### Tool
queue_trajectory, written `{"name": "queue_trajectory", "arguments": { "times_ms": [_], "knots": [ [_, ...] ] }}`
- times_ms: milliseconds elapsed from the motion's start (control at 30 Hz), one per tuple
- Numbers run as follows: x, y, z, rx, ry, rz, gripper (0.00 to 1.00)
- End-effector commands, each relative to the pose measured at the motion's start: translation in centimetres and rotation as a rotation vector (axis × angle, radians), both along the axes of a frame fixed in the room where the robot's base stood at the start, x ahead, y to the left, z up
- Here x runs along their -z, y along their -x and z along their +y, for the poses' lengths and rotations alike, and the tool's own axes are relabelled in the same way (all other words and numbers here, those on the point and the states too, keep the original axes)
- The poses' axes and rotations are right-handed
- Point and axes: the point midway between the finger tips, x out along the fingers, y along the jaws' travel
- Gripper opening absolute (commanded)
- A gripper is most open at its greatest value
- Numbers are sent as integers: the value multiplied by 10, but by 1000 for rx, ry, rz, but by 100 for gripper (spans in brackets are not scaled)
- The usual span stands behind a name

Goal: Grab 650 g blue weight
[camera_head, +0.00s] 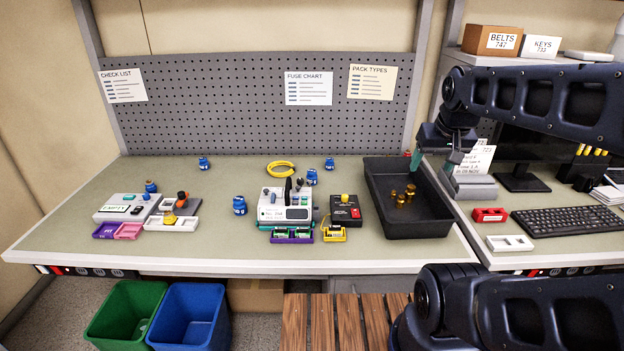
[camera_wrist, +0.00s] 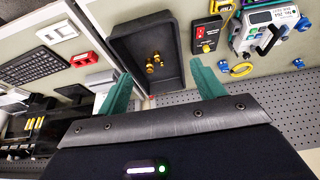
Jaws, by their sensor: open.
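Several blue weights stand on the bench in the head view: one at the back left (camera_head: 204,163), one at the back (camera_head: 329,163), one behind the pump (camera_head: 312,177), one left of the pump (camera_head: 240,205), and one on the grey scale-like unit (camera_head: 151,187). Their labels are too small to read, so I cannot tell which is 650 g. My gripper (camera_head: 434,162) is open and empty above the right end of the black tray, far right of the weights. In the wrist view its green fingers (camera_wrist: 160,75) are spread apart, with nothing between them.
The black tray (camera_head: 384,232) holds several brass weights (camera_head: 404,197). The white pump (camera_head: 285,207), a black box (camera_head: 346,211) and a yellow cable coil (camera_head: 281,169) stand mid-bench. A pegboard (camera_head: 230,105) backs it.

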Motion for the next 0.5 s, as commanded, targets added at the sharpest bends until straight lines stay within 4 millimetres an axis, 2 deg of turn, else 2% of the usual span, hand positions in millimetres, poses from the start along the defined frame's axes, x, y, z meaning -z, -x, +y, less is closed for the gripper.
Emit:
{"name": "queue_trajectory", "arguments": {
  "times_ms": [267,367,500],
  "knots": [
    [-2,-5,1,-19,7,5,68],
    [-7,-19,4,-67,25,18,68],
    [-15,-50,12,-177,64,45,68]
  ]
}}
